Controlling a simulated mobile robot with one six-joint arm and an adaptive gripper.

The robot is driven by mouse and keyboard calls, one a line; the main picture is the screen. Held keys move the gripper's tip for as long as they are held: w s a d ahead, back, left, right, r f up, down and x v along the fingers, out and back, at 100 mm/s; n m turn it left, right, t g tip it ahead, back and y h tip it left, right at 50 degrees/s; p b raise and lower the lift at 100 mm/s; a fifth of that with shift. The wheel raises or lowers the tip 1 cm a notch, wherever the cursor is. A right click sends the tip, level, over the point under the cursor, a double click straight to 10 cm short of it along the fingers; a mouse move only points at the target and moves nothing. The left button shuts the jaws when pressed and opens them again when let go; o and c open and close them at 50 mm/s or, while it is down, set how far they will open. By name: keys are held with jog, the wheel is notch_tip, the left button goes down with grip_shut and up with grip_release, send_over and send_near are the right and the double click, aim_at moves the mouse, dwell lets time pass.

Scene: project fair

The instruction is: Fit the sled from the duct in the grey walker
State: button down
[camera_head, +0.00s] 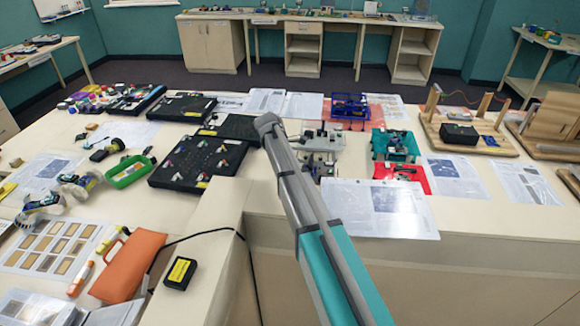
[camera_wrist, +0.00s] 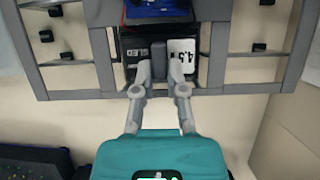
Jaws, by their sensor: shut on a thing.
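The grey walker (camera_head: 322,143) stands on the table just right of my arm in the head view. Its grey frame (camera_wrist: 75,78) spans the top of the wrist view, with black knobs on both sides. My gripper (camera_wrist: 160,80) is shut on the grey upright tab (camera_wrist: 159,52) of the dark sled (camera_wrist: 131,50), which carries a white label marked "4.5" (camera_wrist: 182,52). The sled shows within the frame's middle opening; I cannot tell whether it is seated or above it. I cannot make out the duct.
A blue walker (camera_head: 350,107) stands behind, and a teal one (camera_head: 396,145) to the right. Black boards (camera_head: 198,163) lie left of my arm. A clear sheet with papers (camera_head: 380,209) lies in front. A wooden rig (camera_head: 468,131) stands at right.

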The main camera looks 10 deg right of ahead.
jog(key=c, duration=0.6)
grip_release()
jog(key=shift+r, duration=0.1)
jog(key=shift+r+p, duration=3.65)
jog(key=shift+p, duration=0.1)
jog(key=shift+r, duration=0.15)
